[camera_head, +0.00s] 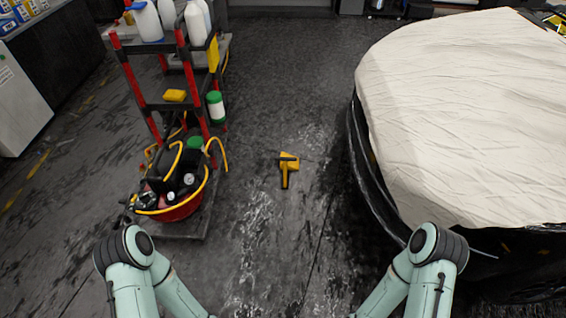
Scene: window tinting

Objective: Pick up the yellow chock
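A yellow and black object (287,165) lies on the dark floor in the middle of the view. It has a wide yellow head and a narrow yellow stem pointing towards me. It may be the yellow chock, but its shape is too small to be sure. A small yellow block (175,95) rests on the cart's middle shelf and looks like a sponge. Only bent parts of my two arms show at the bottom left and bottom right. Both of my grippers are out of view, and nothing of mine touches the yellow object.
A car under a cream cover (465,110) fills the right side. The floor between cart and car is clear around the yellow object.

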